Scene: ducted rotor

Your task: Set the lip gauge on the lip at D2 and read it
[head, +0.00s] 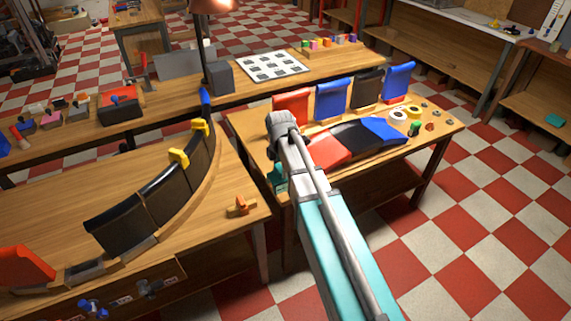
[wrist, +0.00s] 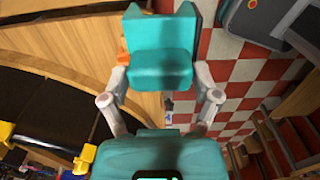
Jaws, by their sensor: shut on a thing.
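In the wrist view my gripper (wrist: 160,76) is shut, its two pale fingers on either side of a teal stepped block (wrist: 160,38), which I take to be the lip gauge. A small green-lit screen (wrist: 157,177) shows at the bottom edge; no reading is legible. In the head view a bit of teal (head: 279,180) shows beside my arm, which hides most of the gripper. The curved duct section, with black panels (head: 165,190) and a pale wooden lip (head: 205,180), stands on the left bench, left of my gripper. I cannot make out which place is D2.
Yellow clamps (head: 179,157) sit on the curved section. An orange piece (head: 240,206) lies near the left bench's right edge. Red (head: 328,149) and blue (head: 383,131) curved panels lie on the right bench. A gap of checkered floor lies between the benches.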

